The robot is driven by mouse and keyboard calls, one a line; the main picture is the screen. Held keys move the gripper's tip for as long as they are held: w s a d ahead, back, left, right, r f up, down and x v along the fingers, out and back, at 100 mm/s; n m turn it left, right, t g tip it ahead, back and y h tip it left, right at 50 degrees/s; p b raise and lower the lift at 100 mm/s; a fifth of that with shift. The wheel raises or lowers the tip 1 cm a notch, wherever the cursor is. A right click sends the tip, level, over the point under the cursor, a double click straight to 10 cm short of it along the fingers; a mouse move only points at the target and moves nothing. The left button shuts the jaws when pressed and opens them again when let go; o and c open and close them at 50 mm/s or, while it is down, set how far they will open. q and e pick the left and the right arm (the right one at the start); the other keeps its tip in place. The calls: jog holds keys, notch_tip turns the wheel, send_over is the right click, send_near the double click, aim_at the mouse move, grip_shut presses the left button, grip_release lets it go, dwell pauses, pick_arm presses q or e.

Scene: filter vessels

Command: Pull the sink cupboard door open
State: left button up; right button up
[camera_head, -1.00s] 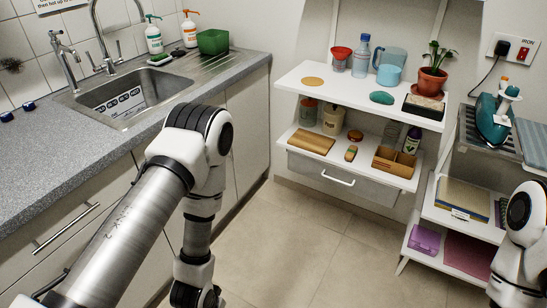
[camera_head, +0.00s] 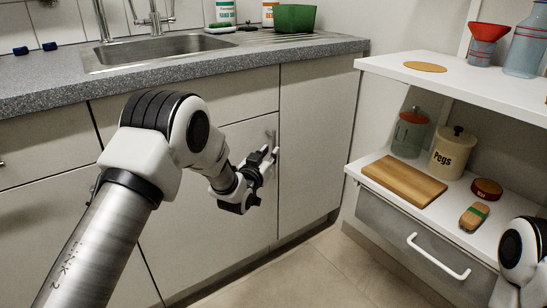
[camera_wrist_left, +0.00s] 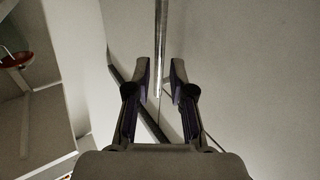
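The sink cupboard door (camera_head: 190,245) is a pale panel below the sink, and it looks shut. Its slim vertical metal handle (camera_head: 271,136) is near the door's right edge. In the left wrist view the handle (camera_wrist_left: 161,35) is a bright bar running down between my fingers. My left gripper (camera_head: 271,158) is at the handle. In the left wrist view, that gripper (camera_wrist_left: 159,72) is open, with a finger on each side of the bar and gaps visible. Contact cannot be told. My right gripper is out of view; only part of my right arm shows at the right edge.
The sink (camera_head: 170,50) is set in the grey worktop (camera_head: 45,92) above. Another cupboard panel (camera_head: 318,140) adjoins on the right. A white shelf unit (camera_head: 430,78) with a drawer handle (camera_head: 438,258) stands farther right. Bare floor (camera_head: 320,270) lies in front.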

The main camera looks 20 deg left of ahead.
aim_at(274, 171)
pick_arm(q)
jog(key=w, duration=0.2)
jog(key=w+b, duration=0.1)
jog(key=w, duration=0.1)
jog(key=shift+d+f, duration=0.15)
jog(key=shift+d, duration=0.05)
grip_shut()
jog(key=shift+s, duration=0.1)
